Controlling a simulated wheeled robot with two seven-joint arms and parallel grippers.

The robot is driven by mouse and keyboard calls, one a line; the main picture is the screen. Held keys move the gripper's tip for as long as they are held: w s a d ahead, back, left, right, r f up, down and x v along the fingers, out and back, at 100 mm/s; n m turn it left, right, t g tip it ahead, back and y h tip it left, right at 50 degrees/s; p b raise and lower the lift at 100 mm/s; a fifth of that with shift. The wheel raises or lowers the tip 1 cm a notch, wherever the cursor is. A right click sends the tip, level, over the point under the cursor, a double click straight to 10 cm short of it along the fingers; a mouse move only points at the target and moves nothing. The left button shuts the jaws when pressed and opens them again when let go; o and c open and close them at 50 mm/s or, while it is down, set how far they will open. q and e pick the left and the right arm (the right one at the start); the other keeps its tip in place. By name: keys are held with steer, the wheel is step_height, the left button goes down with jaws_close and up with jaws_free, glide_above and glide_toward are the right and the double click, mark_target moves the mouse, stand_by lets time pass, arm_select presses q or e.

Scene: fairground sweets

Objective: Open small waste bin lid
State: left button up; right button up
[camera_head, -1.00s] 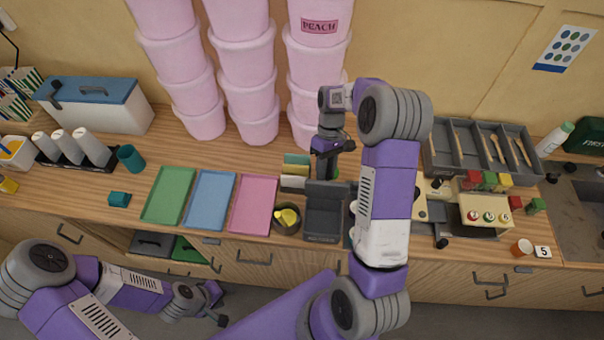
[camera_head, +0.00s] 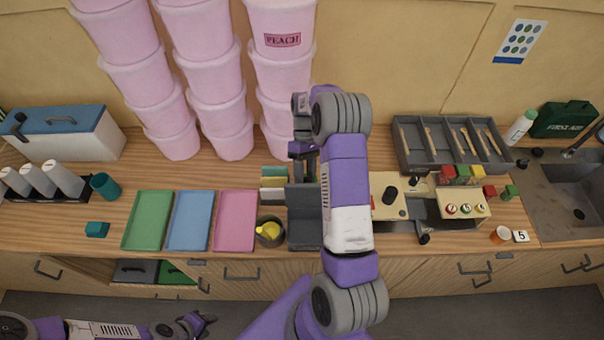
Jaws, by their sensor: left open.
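A small dark grey box (camera_head: 305,235), which looks like the small waste bin, stands on the counter right of the pink tray. A grey panel (camera_head: 302,199) at its back stands raised and looks like its lid, tilted open. My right gripper (camera_head: 304,158) is just behind the panel, partly hidden by my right arm; its jaws are too small and covered to read, and contact with the panel cannot be told. My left gripper (camera_head: 202,323) is open and empty, low in front of the counter.
Green (camera_head: 148,222), blue (camera_head: 190,222) and pink (camera_head: 236,220) trays lie to the left. A dark bowl with something yellow (camera_head: 268,232) sits beside the bin. Tall stacks of pink tubs (camera_head: 283,75) stand behind. A utensil tray (camera_head: 412,147) and wooden stand are at right.

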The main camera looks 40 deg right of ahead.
steer(key=o, duration=0.3)
steer(key=shift+s+d+f, duration=0.2)
steer(key=shift+s+f, duration=0.1)
steer(key=shift+s, duration=0.1)
steer(key=shift+o, duration=0.2)
steer(key=shift+a+r, duration=0.1)
steer(key=shift+a, duration=0.1)
step_height(320, 180, up, 10)
steer(key=b, duration=0.1)
steer(key=shift+w+r, duration=0.15)
